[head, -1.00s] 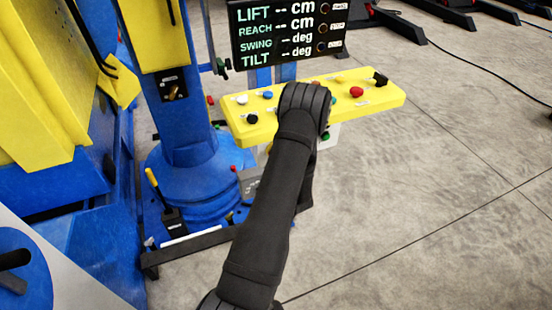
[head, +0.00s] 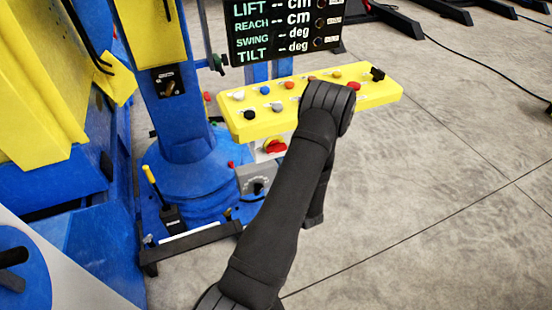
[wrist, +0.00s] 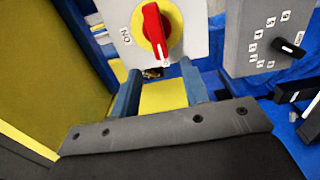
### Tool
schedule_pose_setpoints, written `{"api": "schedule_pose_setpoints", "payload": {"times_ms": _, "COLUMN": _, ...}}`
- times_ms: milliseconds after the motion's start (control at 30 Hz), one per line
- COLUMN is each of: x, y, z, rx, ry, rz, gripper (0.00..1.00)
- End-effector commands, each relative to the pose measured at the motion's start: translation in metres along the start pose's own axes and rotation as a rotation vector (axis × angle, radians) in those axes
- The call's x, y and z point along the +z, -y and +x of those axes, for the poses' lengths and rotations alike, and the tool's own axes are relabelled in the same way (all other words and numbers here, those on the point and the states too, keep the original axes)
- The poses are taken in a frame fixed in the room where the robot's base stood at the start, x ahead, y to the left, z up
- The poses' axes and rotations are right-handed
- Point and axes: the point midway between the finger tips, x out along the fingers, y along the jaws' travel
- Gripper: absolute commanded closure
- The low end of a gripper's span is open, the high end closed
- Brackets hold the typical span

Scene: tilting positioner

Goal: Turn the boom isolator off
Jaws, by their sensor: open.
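A red rotary handle on a yellow disc, which I take to be the boom isolator (head: 275,147), sits on a pale box below the yellow console. In the wrist view, the isolator's red handle (wrist: 155,32) is near the top centre, lying roughly up and down the picture. An "ON" label shows to its left; another small mark near its lower end is unreadable. My gripper (wrist: 161,86) appears below the handle in the wrist view, its two fingers apart with nothing between them, not touching the handle. In the head view, my arm hides the gripper.
The yellow console (head: 235,122) carries several coloured knobs and buttons. A grey box with a black dial (head: 257,186) stands close below the isolator; it also shows at right in the wrist view (wrist: 288,47). A blue column (head: 183,120) is at left. Open floor lies right.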

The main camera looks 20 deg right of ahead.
Motion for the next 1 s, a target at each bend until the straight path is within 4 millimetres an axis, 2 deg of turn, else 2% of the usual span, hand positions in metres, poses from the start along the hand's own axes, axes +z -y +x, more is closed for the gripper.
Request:
{"api": "schedule_pose_setpoints", "payload": {"times_ms": 33, "x": 0.001, "y": 0.000, "z": -0.014, "rx": -0.002, "ry": 0.006, "rz": 0.004, "gripper": 0.58}}
{"api": "schedule_pose_setpoints", "payload": {"times_ms": 200, "x": 0.001, "y": 0.001, "z": -0.052, "rx": -0.002, "ry": 0.005, "rz": 0.003, "gripper": 0.58}}
{"api": "schedule_pose_setpoints", "payload": {"times_ms": 400, "x": 0.001, "y": 0.001, "z": -0.081, "rx": -0.002, "ry": 0.003, "rz": 0.001, "gripper": 0.58}}
{"api": "schedule_pose_setpoints", "payload": {"times_ms": 600, "x": 0.000, "y": 0.000, "z": -0.093, "rx": -0.001, "ry": 0.001, "rz": 0.001, "gripper": 0.58}}
{"api": "schedule_pose_setpoints", "payload": {"times_ms": 1000, "x": -0.001, "y": 0.000, "z": -0.093, "rx": -0.001, "ry": -0.001, "rz": 0.001, "gripper": 0.58}}
